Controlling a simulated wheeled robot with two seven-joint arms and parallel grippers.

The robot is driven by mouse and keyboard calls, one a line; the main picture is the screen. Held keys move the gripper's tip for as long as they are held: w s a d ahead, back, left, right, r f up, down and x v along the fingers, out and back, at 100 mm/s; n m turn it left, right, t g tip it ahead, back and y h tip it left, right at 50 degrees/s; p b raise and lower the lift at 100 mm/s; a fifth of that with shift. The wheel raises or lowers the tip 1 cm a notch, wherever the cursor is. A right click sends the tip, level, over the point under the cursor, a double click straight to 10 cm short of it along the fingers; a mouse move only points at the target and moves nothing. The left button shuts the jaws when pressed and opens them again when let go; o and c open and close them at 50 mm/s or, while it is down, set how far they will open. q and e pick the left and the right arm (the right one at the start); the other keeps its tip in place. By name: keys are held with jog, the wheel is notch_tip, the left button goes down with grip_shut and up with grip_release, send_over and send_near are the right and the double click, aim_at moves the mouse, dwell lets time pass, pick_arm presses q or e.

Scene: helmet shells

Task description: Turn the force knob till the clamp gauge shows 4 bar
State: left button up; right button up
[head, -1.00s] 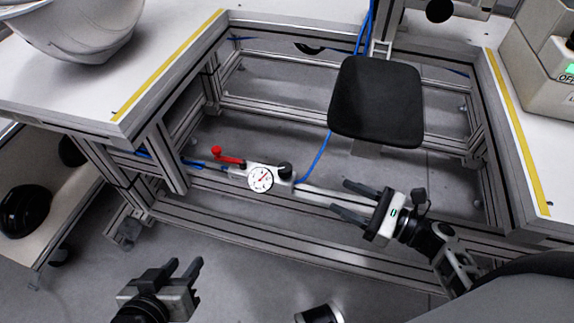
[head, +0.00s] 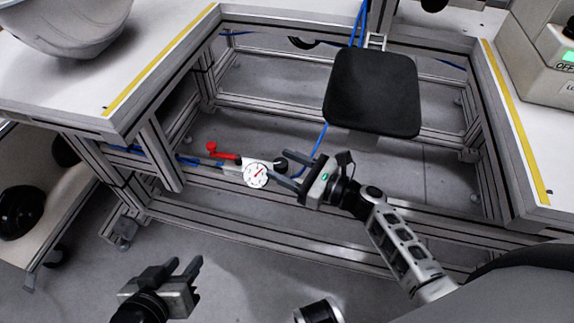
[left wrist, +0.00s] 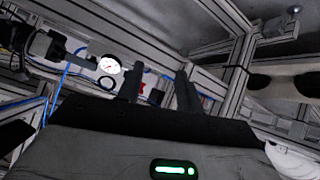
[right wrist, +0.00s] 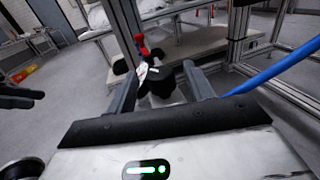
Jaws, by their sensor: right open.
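The round white clamp gauge (head: 255,174) with a red needle sits on the low front rail. Its numbers are too small to read. The black force knob (head: 281,165) is just right of it. My right gripper (head: 281,168) is open, its fingertips at either side of the knob. In the right wrist view the knob (right wrist: 160,82) shows between the two fingers, with no clear contact. My left gripper (head: 184,268) is open and empty, low and to the left, well away from the gauge. The gauge also shows in the left wrist view (left wrist: 110,65).
A red lever (head: 218,151) stands left of the gauge. A blue hose (head: 316,150) rises behind the knob. The frame's aluminium rails surround the unit. A black pad (head: 372,92) hangs above right. A grey shell (head: 70,22) lies on the left table.

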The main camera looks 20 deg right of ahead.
jog(key=c, duration=1)
